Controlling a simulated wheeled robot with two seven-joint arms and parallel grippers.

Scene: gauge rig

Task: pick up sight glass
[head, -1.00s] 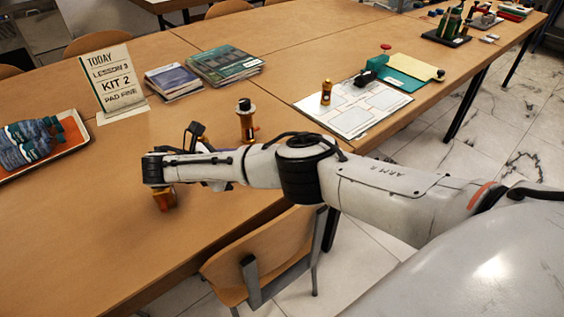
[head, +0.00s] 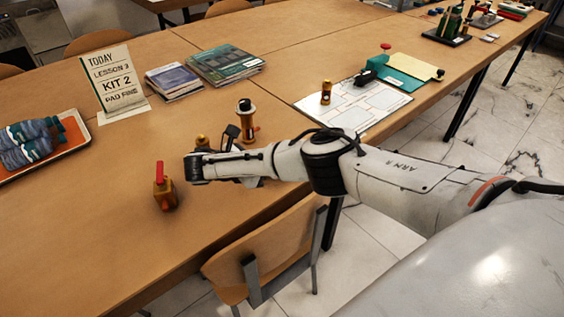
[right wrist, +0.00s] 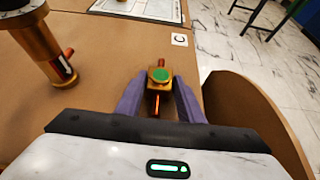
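A small brass piece with a green round top and a red strip, which looks like the sight glass (right wrist: 160,75), stands on the table in the right wrist view. My right gripper (right wrist: 160,88) is open, with its purple fingers on either side of it and small gaps showing. In the head view my arm hides this piece and the fingertips. A taller brass column (head: 246,120) with a dark top stands beyond my arm. It also shows at the left of the right wrist view (right wrist: 38,48), with a red-marked side part. My left gripper is not in view.
A brass block with a red handle (head: 165,190) stands left of my wrist. A brass knob (head: 201,141) shows behind it. A white mat (head: 365,112) holds a small brass piece (head: 326,92). A chair (head: 262,258) sits at the table's near edge. Books (head: 224,66) lie farther back.

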